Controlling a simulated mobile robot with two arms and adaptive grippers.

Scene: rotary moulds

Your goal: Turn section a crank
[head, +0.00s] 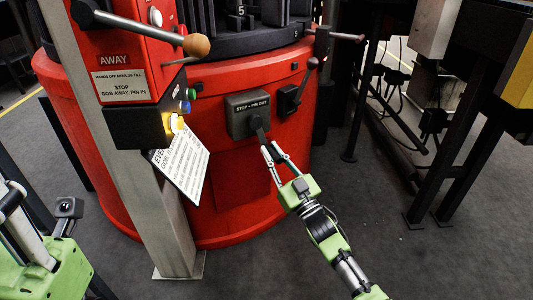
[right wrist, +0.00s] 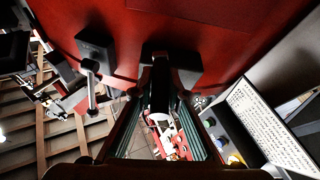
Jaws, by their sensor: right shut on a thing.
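A grey box (head: 247,112) marked "STOP • PIN OUT" is fixed to the front of the red round machine (head: 225,160). A short dark lever (head: 259,130) hangs down from it. My right gripper (head: 269,151) is shut on the lower end of this lever, coming from below right. In the right wrist view the fingers (right wrist: 160,92) stand on both sides of the dark lever, in front of the box (right wrist: 187,68). No part is clearly labelled as section A's crank.
A second small box with a black-knobbed lever (head: 299,88) sits just right. A red "AWAY" panel (head: 122,50) with a wooden-knobbed lever (head: 196,45), buttons and a hanging text sheet (head: 181,165) stands left on a grey post (head: 160,215). Floor at lower right is clear.

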